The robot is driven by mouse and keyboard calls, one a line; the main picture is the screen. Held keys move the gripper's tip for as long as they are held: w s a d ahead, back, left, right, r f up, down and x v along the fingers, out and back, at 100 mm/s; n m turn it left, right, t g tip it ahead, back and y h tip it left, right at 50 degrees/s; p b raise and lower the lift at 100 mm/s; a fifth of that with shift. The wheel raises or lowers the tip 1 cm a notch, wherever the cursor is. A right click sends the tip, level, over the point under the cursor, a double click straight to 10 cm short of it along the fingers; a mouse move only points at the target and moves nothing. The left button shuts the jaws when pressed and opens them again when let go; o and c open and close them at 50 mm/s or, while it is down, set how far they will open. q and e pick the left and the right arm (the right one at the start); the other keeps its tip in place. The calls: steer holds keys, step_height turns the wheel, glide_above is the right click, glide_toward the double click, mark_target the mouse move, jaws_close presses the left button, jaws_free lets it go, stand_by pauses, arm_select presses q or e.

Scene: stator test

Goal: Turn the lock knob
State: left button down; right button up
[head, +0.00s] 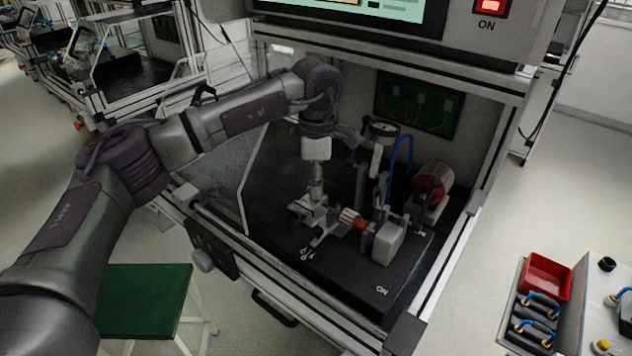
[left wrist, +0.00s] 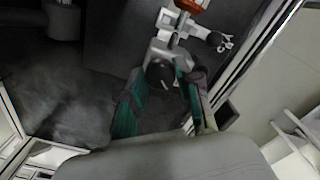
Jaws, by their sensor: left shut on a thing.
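My left gripper (head: 317,135) reaches down into the test bench from above. The exact finger contact is partly hidden. A clamp base (head: 308,208) stands below the knob, with a white lock mark on the black plate beside it. My right gripper is not in view.
A copper and white rotor (head: 352,219) sits right of the clamp base. A gauge (head: 383,130), a blue hose and a motor (head: 432,183) stand behind. The bench's aluminium frame (head: 452,262) and a clear side panel border the space closely.

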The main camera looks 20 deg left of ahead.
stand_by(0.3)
arm_select(q)
steer(key=c, duration=0.8)
jaws_free()
steer(key=shift+r, duration=0.3)
step_height(320, 180, up, 12)
steer(key=shift+f, duration=0.25)
steer(key=shift+f, duration=0.1)
